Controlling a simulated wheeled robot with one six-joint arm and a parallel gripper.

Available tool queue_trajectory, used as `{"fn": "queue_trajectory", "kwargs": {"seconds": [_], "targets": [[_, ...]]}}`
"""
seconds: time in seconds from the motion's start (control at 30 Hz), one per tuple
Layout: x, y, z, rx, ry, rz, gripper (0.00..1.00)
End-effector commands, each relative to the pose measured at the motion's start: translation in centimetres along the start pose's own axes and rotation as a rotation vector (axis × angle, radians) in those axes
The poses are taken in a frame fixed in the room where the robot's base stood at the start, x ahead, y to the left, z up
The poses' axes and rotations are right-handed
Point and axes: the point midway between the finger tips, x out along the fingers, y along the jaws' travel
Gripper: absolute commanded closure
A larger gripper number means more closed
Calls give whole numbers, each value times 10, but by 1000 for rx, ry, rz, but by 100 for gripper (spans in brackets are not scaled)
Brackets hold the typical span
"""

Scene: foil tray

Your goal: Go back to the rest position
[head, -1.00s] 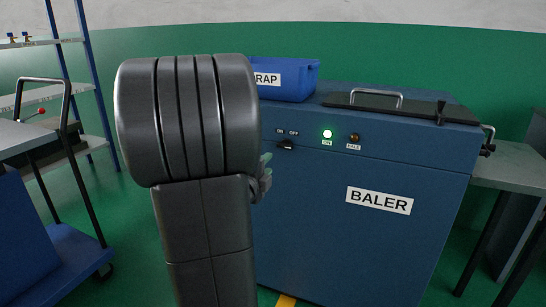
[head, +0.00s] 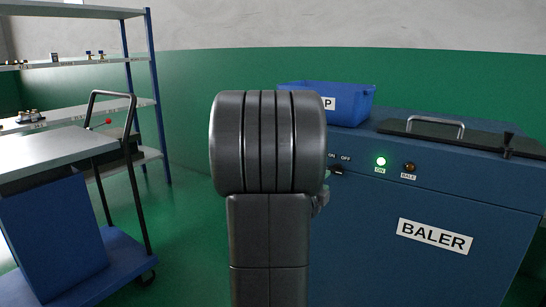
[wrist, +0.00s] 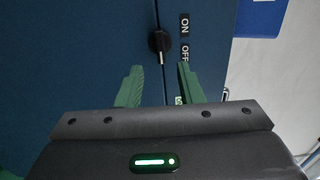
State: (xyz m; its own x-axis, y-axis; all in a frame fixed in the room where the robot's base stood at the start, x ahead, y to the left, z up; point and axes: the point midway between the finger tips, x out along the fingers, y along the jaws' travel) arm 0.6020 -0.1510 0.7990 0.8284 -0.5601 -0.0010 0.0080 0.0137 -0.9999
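My gripper (wrist: 158,68) shows in the wrist view with its two green fingers apart and nothing held between them. The baler's black selector knob (wrist: 159,42) lies beyond the fingertips, apart from them as far as I can tell, beside the ON and OFF labels. In the head view my own arm stands upright in the middle and hides nearly all of the gripper. The blue baler (head: 365,235) stands behind the arm and to its right. Its green ON lamp (head: 381,161) is lit; the amber lamp (head: 409,167) beside it looks dark.
A blue scrap bin (head: 350,108) sits on the baler, left of a black lid with a handle (head: 436,127). A trolley (head: 60,145) with a black handle stands at the left, before a shelf rack (head: 157,95). Green floor is clear between trolley and baler.

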Motion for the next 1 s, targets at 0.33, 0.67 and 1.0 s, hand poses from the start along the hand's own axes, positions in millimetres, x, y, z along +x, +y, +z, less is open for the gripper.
{"fn": "queue_trajectory", "kwargs": {"seconds": [0.33, 0.67, 1.0], "targets": [[61, 1, -1, -1, 2, -1, 66], [72, -1, 0, -18, -1, 0, 66], [67, 0, 0, -10, -1, -1, 66]]}}
